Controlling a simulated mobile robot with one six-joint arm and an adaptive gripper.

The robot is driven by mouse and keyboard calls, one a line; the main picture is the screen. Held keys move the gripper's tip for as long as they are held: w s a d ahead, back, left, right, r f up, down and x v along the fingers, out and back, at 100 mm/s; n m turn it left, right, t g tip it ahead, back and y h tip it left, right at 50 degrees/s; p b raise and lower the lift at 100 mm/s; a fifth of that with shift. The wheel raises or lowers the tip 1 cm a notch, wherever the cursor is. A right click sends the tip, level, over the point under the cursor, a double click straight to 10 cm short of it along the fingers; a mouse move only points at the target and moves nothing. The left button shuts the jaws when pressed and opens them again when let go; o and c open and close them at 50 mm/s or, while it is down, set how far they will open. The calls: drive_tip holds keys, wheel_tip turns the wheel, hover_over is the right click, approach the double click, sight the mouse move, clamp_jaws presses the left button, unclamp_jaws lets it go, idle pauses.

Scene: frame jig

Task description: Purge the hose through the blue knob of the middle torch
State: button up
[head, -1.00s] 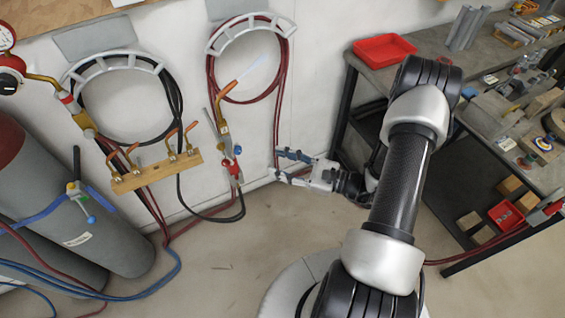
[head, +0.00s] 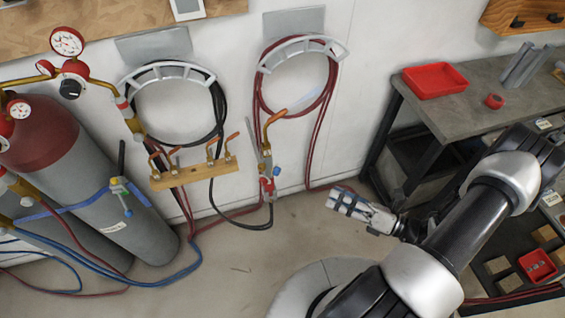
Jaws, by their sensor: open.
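A torch (head: 267,160) with a copper tip stands upright against the wall, below the coiled red hose (head: 331,95). A faint pale streak shows off its tip. Its small blue knob (head: 276,171) is on the right side of the body, close to red parts lower down.
A wooden rack (head: 196,173) with several copper tips is left of the torch. A workbench (head: 440,110) with a red tray (head: 435,80) stands at right. Blue hoses (head: 150,284) lie on the floor at left. The floor between the torch and my gripper is clear.

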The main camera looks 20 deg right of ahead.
sight(279, 173)
drive_tip(key=b+x, duration=0.2)
drive_tip(key=x, duration=1.5)
drive_tip(key=shift+a+f, duration=0.1)
clamp_jaws()
